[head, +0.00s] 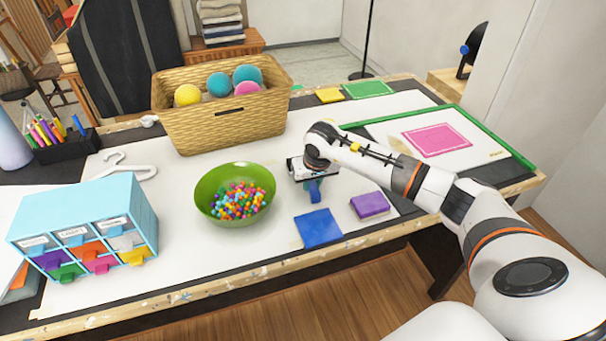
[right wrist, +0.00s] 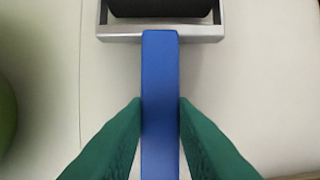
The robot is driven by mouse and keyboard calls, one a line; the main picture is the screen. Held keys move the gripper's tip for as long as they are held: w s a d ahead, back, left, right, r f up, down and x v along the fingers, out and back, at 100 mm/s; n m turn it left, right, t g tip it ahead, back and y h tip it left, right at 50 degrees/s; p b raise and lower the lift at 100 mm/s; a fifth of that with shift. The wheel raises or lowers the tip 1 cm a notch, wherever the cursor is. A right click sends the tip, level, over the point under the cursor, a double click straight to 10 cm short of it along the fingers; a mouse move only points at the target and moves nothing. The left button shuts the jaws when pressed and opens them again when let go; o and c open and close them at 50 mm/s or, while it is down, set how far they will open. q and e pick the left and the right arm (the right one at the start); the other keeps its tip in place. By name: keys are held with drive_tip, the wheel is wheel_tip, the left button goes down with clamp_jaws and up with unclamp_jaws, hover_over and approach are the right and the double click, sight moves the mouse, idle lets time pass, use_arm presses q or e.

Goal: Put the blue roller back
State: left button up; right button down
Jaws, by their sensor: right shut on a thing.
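The blue roller has a blue handle (right wrist: 160,105), a metal frame and a black roller (right wrist: 160,8). In the head view a bit of its blue handle (head: 314,190) shows below my right gripper (head: 312,178). In the right wrist view the two green fingers of my right gripper (right wrist: 160,118) are shut on the handle, one on each side. The roller is over the white work surface (right wrist: 250,90), with its black end at the top of the picture. I cannot tell whether it touches the surface. My left gripper is not in view.
A green bowl of beads (head: 217,173) stands left of the gripper. A blue square (head: 319,228) and a purple block (head: 369,205) lie in front. A wicker basket with balls (head: 205,128) is behind. A blue drawer unit (head: 130,195) stands left. A green-framed pink print (head: 437,139) lies right.

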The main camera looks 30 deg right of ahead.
drive_tip(key=shift+f+b, duration=0.2)
drive_tip(key=shift+b, duration=0.1)
drive_tip(key=c, duration=1)
unclamp_jaws()
drive_tip(key=c, duration=0.4)
drive_tip(key=shift+r, duration=0.15)
drive_tip(key=p+v, duration=0.5)
drive_tip(key=v, duration=0.3)
drive_tip(key=shift+s+r, duration=0.1)
drive_tip(key=shift+r, duration=0.3)
drive_tip(key=shift+s, duration=0.1)
